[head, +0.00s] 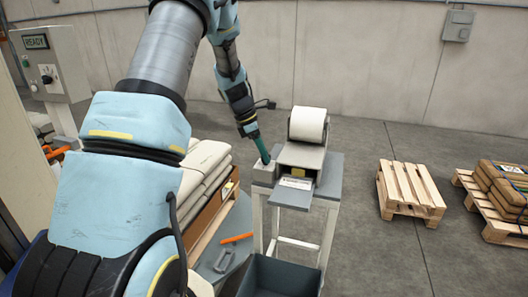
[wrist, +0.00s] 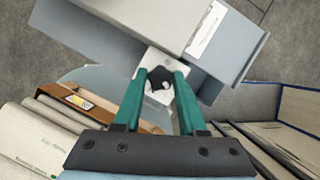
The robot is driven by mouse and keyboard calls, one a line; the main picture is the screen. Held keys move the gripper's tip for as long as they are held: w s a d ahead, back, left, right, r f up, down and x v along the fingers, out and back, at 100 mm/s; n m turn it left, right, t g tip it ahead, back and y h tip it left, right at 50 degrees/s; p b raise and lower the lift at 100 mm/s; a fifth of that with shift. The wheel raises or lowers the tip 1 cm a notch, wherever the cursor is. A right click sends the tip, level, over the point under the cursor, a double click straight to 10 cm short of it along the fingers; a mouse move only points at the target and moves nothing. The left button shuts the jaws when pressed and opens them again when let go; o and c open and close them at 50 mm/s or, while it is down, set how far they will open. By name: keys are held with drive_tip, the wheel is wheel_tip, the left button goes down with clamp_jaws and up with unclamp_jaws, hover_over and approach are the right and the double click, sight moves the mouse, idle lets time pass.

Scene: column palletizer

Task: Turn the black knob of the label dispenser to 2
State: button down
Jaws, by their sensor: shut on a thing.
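The label dispenser (head: 303,157) stands on a grey-topped stand, with a white label roll (head: 308,124) on top and a label sheet at its front. In the wrist view its grey body (wrist: 150,25) fills the upper part. The black knob (wrist: 159,81) sits on a light plate on the dispenser's side box. My gripper (wrist: 160,82) has its two green fingers on either side of the knob, shut on it. In the head view my gripper (head: 264,160) comes down onto the side box, and the knob is hidden there. I cannot read the numbers around the knob.
A dark bin (head: 280,277) stands below the dispenser. Stacked sacks (head: 203,170) lie to the left. A control box reading READY (head: 50,65) is at far left. An empty wooden pallet (head: 410,188) and a loaded pallet (head: 500,195) stand right, with clear floor between.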

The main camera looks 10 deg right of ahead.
drive_tip(key=m+g+p, duration=0.1)
drive_tip(key=m, duration=0.2)
drive_tip(key=shift+w+m, duration=0.15)
drive_tip(key=shift+m, duration=0.25)
drive_tip(key=m+g+y, duration=0.1)
drive_tip(key=m, duration=0.2)
drive_tip(key=shift+d+m+g+p, duration=0.1)
drive_tip(key=shift+m+g+p, duration=0.2)
drive_tip(key=shift+p, duration=0.05)
drive_tip(key=m+y, duration=0.1)
drive_tip(key=m, duration=0.2)
drive_tip(key=m+g+y, duration=0.1)
drive_tip(key=m, duration=0.2)
drive_tip(key=shift+w+d+p, duration=0.15)
drive_tip(key=shift+p, duration=0.15)
drive_tip(key=shift+m, duration=0.3)
drive_tip(key=shift+c, duration=2.4)
unclamp_jaws()
